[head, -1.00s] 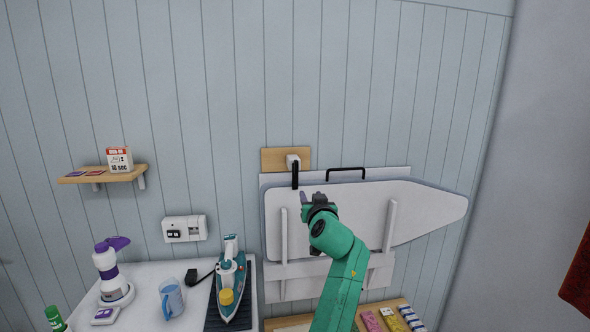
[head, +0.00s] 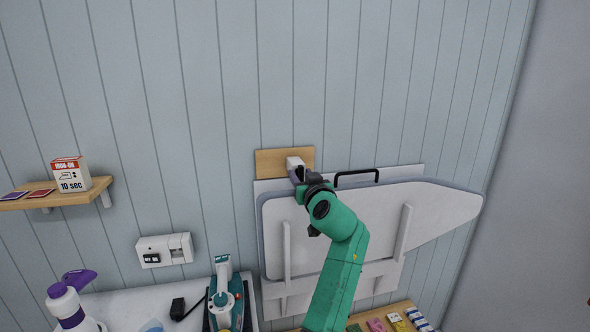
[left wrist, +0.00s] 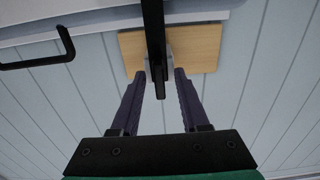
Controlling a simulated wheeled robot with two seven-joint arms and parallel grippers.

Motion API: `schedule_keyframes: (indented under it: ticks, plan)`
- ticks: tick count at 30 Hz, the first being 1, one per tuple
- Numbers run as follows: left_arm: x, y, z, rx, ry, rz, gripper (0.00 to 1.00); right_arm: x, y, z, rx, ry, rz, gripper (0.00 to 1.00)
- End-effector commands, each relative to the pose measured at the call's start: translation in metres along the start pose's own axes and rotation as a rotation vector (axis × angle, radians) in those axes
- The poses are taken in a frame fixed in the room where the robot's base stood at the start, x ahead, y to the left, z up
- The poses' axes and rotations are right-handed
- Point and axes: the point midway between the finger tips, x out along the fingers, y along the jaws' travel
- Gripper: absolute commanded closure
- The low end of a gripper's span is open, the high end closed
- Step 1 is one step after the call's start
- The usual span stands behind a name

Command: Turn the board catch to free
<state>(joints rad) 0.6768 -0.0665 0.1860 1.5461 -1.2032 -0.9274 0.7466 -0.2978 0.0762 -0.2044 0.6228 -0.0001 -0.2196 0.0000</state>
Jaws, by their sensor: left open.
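The board catch is a white block (head: 294,162) on a wooden plate (head: 270,163) on the wall, with a black lever. The lever (left wrist: 155,45) shows in the left wrist view, running lengthwise between my fingers. In the head view my gripper hides most of it; a second earlier it hung straight down. My left gripper (head: 300,175) is at the catch, and it also shows in the left wrist view (left wrist: 157,85). Its dark fingers are open on both sides of the lever, with visible gaps. The ironing board (head: 450,207) stands against the wall below. My right gripper is out of view.
A black handle (head: 357,172) sticks up at the board's top edge, right of my gripper. A shelf (head: 85,196) with a box is far left. An iron (head: 226,300) stands below left. The wall above the catch is clear.

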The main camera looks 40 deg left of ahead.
Motion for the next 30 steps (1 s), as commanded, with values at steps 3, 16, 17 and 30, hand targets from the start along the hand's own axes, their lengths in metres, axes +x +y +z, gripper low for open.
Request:
schedule_keyframes:
  ticks: [3, 16, 17, 30]
  plan:
    - [-0.0004, 0.0005, 0.0003, 0.000, 0.000, 0.000, 0.55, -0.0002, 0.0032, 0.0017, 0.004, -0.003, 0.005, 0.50]
    - [-0.0002, 0.0004, 0.0003, 0.000, 0.000, 0.001, 1.00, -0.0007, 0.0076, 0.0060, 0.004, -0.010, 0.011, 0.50]
    - [-0.0002, 0.0004, 0.0003, 0.000, 0.000, 0.001, 1.00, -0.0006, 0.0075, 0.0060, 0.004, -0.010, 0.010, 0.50]
    - [0.0001, 0.0001, 0.0002, 0.000, 0.000, 0.000, 1.00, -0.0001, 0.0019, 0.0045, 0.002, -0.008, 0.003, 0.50]
